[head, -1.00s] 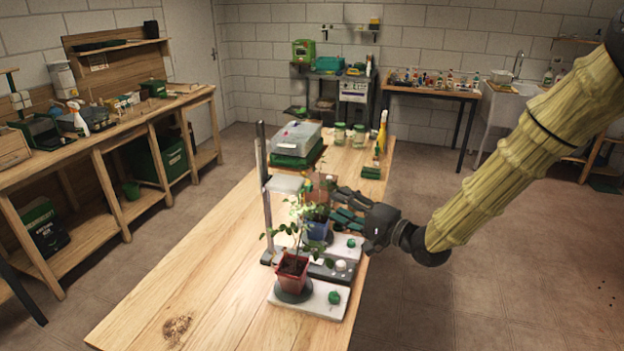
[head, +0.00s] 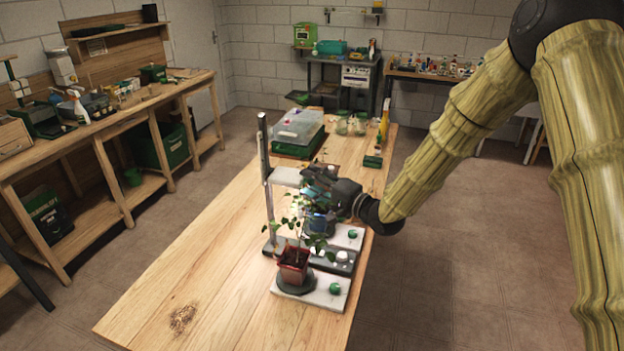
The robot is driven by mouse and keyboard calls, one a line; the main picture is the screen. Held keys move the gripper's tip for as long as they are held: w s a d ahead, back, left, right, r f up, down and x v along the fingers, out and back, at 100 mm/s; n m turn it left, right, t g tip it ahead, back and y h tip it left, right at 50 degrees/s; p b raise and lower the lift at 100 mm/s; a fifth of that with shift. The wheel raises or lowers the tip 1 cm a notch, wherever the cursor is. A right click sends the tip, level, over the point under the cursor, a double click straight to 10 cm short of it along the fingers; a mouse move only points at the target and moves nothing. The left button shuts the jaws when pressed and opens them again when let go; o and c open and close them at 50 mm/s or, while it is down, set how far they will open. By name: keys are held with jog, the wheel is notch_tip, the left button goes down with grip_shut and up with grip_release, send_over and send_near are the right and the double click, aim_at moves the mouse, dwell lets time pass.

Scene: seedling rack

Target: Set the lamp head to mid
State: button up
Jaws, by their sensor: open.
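The lamp head (head: 287,177) is a pale grey block that sticks out to the right from an upright metal post (head: 264,150) on the bench. It sits partway up the post, above the potted plants. My gripper (head: 312,180) is dark and open, just right of the lamp head's outer end. Its fingers point left toward the head; whether they touch it I cannot tell. The dark lamp base (head: 325,256) bears a white knob (head: 342,256). Leaves and my gripper hide part of the area below the head.
A red pot with a seedling (head: 293,262) stands in front on a white plate (head: 325,295) with a green knob. A blue pot (head: 318,222) stands behind it, close under my gripper. A clear-lidded green tray (head: 298,135) is farther back. The bench's front left is clear.

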jog(key=shift+w+a, duration=0.15)
grip_shut()
jog(key=shift+r+p, duration=1.2)
jog(key=shift+r, duration=1.8)
grip_release()
